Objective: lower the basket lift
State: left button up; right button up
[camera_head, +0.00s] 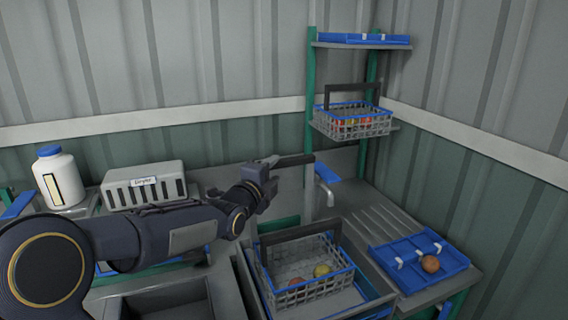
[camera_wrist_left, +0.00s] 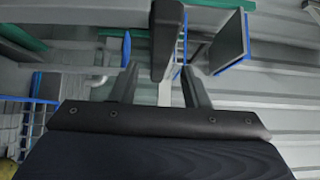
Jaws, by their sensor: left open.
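The basket lift has a green frame (camera_head: 310,90) at the back right, with a raised shelf on it. A wire basket (camera_head: 352,123) with a blue rim and dark handle stands on that shelf, with red fruit inside. A dark bar (camera_head: 296,160) sticks out to the left of the frame, below the shelf. My left gripper (camera_head: 270,168) is at the left end of this bar. In the left wrist view the open fingers (camera_wrist_left: 160,84) stand apart, with a dark bar (camera_wrist_left: 167,40) showing between them. I cannot tell whether they touch it. My right gripper is out of view.
A second wire basket (camera_head: 258,270) with fruit stands below, in front of the frame. A blue tray (camera_head: 440,250) holds one orange-red fruit at the right. A white jar (camera_head: 50,165) and a grey slotted box (camera_head: 115,196) stand at the left. A blue tray (camera_head: 345,38) tops the frame.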

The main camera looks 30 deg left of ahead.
aim_at(279, 166)
pick_arm(q)
jog(key=w, duration=0.2)
jog(key=w+p, duration=0.1)
jog(key=w, duration=0.2)
jog(key=shift+w+a, duration=0.2)
jog(key=shift+w, duration=0.05)
grip_shut()
jog(key=shift+f, duration=0.1)
